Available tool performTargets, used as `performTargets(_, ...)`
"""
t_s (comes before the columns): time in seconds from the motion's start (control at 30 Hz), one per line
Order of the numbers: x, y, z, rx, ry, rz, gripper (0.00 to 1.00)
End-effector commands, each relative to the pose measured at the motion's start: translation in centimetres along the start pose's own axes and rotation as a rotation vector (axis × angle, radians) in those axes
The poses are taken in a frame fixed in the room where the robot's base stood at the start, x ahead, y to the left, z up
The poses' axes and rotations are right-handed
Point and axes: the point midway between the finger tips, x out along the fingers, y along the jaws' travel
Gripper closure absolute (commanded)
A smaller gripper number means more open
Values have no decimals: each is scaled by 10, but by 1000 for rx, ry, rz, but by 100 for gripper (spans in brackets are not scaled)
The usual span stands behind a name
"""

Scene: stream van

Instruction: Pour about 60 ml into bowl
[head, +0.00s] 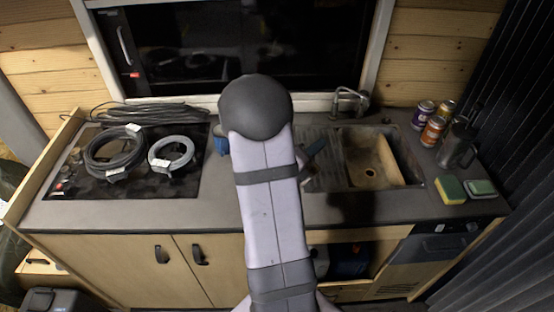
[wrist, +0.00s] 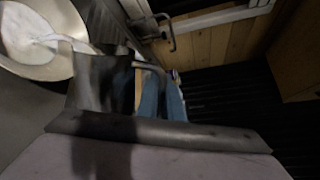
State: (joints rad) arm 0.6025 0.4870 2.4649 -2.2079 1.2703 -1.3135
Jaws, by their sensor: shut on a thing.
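In the wrist view a pale, cream-coloured bowl (wrist: 72,67) shows at the upper left, cut off by the frame edge, with white contents inside. My gripper (wrist: 160,95) has blue fingers and is shut on a dark container (wrist: 95,82). The container is tilted, its open end by the bowl's rim. A white streak reaches from near its mouth into the bowl; it looks like liquid. I cannot tell the level in either.
Coiled cables (head: 112,153) lie on the dark hob at left. A sink (head: 375,160) with a tap (head: 350,98) is right of my arm. Several cans (head: 432,131), a metal jug (head: 456,146) and sponges (head: 450,190) stand at the right. The front counter edge is clear.

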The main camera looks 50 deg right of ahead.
Motion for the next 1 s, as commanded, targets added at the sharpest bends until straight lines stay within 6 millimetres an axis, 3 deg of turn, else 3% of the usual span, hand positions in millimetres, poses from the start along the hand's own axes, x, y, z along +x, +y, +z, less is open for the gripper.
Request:
performTargets(0.2,0,0,0,-3,0,-2,100)
performTargets(0.6,3,13,-25,291,-59,-2,100)
performTargets(0.67,2,6,-22,295,-59,-1,100)
performTargets(1.0,2,7,-22,304,-60,-3,100)
